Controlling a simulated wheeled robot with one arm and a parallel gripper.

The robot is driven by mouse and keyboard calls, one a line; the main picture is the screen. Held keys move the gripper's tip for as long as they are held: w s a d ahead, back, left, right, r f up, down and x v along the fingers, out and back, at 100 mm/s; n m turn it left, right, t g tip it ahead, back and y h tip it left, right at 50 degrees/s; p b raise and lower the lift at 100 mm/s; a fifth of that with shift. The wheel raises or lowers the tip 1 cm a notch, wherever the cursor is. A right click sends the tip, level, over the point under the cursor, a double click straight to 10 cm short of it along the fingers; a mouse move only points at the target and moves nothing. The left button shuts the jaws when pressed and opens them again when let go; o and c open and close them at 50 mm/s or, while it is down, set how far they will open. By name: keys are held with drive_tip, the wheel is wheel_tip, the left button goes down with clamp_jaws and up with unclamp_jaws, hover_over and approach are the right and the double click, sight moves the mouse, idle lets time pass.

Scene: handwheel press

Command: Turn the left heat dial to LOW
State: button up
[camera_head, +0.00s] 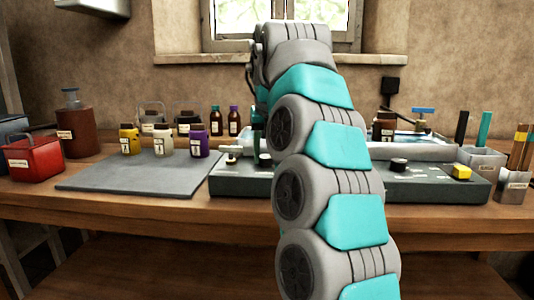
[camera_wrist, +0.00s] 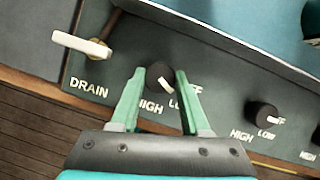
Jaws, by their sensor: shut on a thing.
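The left heat dial (camera_wrist: 157,76) is a round black knob with a white pointer mark, on the dark grey panel. My gripper (camera_wrist: 161,71) is shut on it, one green finger on each side. The pointer slants down and to the right in the wrist view, toward the side of the LOW and OFF lettering. The right finger partly covers these words, so I cannot tell the exact alignment. HIGH shows below the dial. In the head view my arm hides most of the gripper and the area around the dial.
A second black dial (camera_wrist: 263,115) sits to the right, its pointer toward OFF. A pale drain lever (camera_wrist: 82,45) lies to the left.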

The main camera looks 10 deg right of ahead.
clamp_jaws()
drive_tip(key=shift+a+r+m, duration=0.15)
drive_tip(key=shift+r+m, duration=0.05)
drive_tip(key=shift+m, duration=0.3)
drive_tip(key=shift+h, duration=0.3)
drive_tip(key=shift+f+m+h, duration=0.15)
drive_tip(key=shift+m+h, duration=0.15)
drive_tip(key=shift+m, duration=0.7)
drive_tip(key=o, duration=0.7)
unclamp_jaws()
